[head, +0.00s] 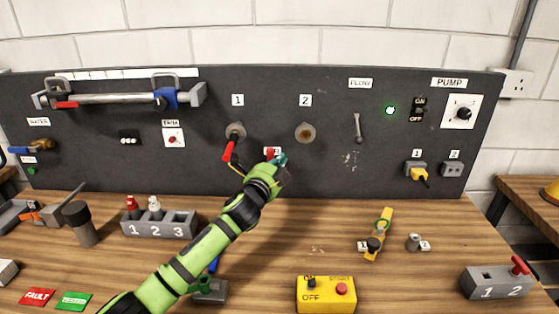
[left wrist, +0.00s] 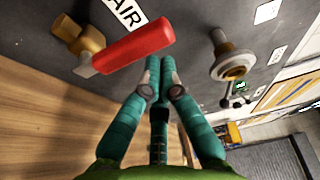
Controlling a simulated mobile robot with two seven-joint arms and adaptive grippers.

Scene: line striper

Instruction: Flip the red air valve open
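The red air valve has a brass body (left wrist: 80,40) and a red lever (left wrist: 135,48), seen in the left wrist view. The AIR label (left wrist: 126,12) is beside it. In the head view the red lever (head: 269,154) shows small on the black panel, partly hidden by my gripper. My left gripper (head: 281,158) is right at the valve. In the left wrist view its teal fingertips (left wrist: 159,62) are close together with nothing between them, just beside the lever's free end. I cannot tell whether they touch it. My right gripper is out of view.
The black panel (head: 340,180) also holds port 1 with a red-tipped hose (head: 229,148), port 2 (head: 305,132) and a small metal lever (head: 358,128). The wooden table below carries a numbered block (head: 158,229) and a yellow switch box (head: 325,296).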

